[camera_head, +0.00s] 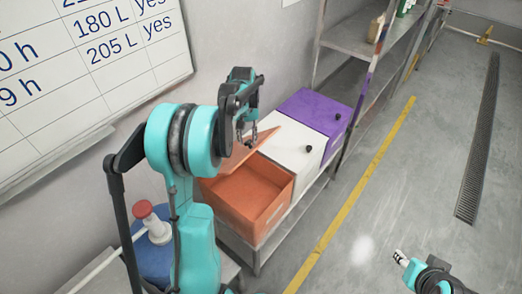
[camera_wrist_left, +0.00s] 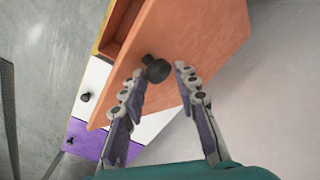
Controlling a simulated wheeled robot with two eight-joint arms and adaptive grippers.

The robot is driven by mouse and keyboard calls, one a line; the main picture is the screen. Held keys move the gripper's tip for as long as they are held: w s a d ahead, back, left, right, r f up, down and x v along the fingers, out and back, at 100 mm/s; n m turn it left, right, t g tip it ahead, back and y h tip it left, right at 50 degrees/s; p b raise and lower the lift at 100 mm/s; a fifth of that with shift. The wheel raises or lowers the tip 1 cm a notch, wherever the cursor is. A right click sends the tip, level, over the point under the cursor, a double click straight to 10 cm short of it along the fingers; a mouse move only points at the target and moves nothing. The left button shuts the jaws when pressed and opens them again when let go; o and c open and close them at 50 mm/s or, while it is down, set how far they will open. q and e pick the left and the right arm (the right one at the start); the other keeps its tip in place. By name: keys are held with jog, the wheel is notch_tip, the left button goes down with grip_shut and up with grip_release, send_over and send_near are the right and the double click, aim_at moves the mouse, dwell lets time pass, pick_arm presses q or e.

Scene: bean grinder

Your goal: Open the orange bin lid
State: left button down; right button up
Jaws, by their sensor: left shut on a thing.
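The orange bin (camera_head: 250,212) stands at the near end of a row of bins. Its lid (camera_head: 233,158) is raised and tilted, and the inside of the bin shows. In the left wrist view the lid (camera_wrist_left: 205,35) fills the upper middle, with a black knob (camera_wrist_left: 157,69) on it. My left gripper (camera_head: 249,138) is above the bin at the lid. Its fingers are shut on the knob, one on each side in the left wrist view (camera_wrist_left: 160,76). My right gripper (camera_head: 401,259) is at the lower right, far from the bin; its opening is too small to tell.
A white bin (camera_head: 290,150) and a purple bin (camera_head: 315,110), both with closed lids, stand beyond the orange one. A metal shelf (camera_head: 350,38) rises behind them. A blue container with a red-topped part (camera_head: 150,222) is at lower left. The floor (camera_head: 400,180) to the right is clear.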

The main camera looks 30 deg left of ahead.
pick_arm(q)
jog(key=w+a+r+p, duration=0.1)
jog(key=a+r+p, duration=0.1)
jog(key=a, duration=0.9)
jog(key=w+a+r+p, duration=0.2)
jog(key=a+r+p, duration=0.1)
jog(key=a, duration=0.9)
jog(key=shift+w+a+r+p, duration=0.15)
jog(key=shift+a+r+p, duration=0.1)
jog(key=shift+p, duration=0.3)
jog(key=c, duration=1.5)
grip_release()
jog(key=shift+s+a, duration=0.1)
jog(key=shift+s, duration=0.1)
jog(key=shift+c, duration=0.2)
jog(key=o, duration=0.3)
jog(key=shift+s+a, duration=0.2)
jog(key=shift+s, duration=0.05)
jog(key=shift+w+d+r, duration=0.1)
jog(key=shift+w, duration=0.05)
